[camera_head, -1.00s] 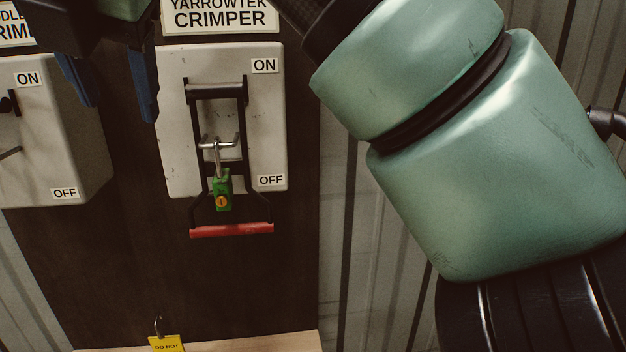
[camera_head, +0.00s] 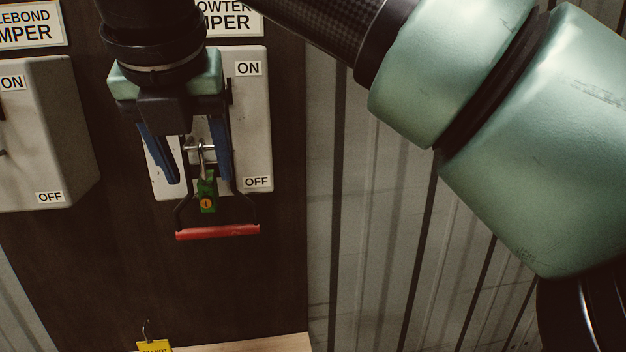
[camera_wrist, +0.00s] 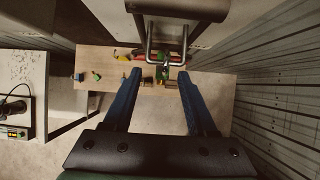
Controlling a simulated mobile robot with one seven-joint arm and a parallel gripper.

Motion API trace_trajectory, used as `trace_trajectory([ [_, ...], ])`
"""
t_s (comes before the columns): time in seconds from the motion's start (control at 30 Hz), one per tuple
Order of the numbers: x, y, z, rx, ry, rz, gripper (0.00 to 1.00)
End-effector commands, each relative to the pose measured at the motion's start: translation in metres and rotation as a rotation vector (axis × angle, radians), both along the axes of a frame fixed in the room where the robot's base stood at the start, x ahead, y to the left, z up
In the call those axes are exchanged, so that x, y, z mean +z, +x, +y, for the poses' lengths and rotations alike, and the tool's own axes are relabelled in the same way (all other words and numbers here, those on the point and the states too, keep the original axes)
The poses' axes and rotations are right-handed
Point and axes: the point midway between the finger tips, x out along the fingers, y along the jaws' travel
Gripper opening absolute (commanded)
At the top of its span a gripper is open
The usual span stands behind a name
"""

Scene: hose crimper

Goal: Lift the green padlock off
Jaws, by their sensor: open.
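My gripper (camera_head: 197,179) is in front of the box, blue fingers pointing down and spread apart. In the head view the fingers lie either side of the hasp, with the padlock body at and below tip level. In the wrist view the padlock (camera_wrist: 162,73) shows small between the open fingertips (camera_wrist: 158,75). No finger visibly touches it; the exact depth gap is unclear.
The switch lever's red handle (camera_head: 218,232) hangs just below the padlock. Another grey switch box (camera_head: 45,130) stands to the left. Several small items lie on the shelf in the wrist view.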

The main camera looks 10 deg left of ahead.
Motion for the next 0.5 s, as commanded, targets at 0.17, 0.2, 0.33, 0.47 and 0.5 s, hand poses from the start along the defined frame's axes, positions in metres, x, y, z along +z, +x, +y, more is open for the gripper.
trace_trajectory([
  [0.17,-0.023,0.015,0.001,0.000,-0.001,0.002,0.58],
  [0.2,-0.027,0.017,0.001,0.000,-0.001,0.002,0.58],
  [0.33,-0.033,0.020,0.003,0.000,0.000,0.000,0.58],
  [0.47,-0.034,0.021,0.003,0.000,0.001,0.000,0.58],
  [0.5,-0.034,0.021,0.003,0.000,0.001,0.000,0.58],
])
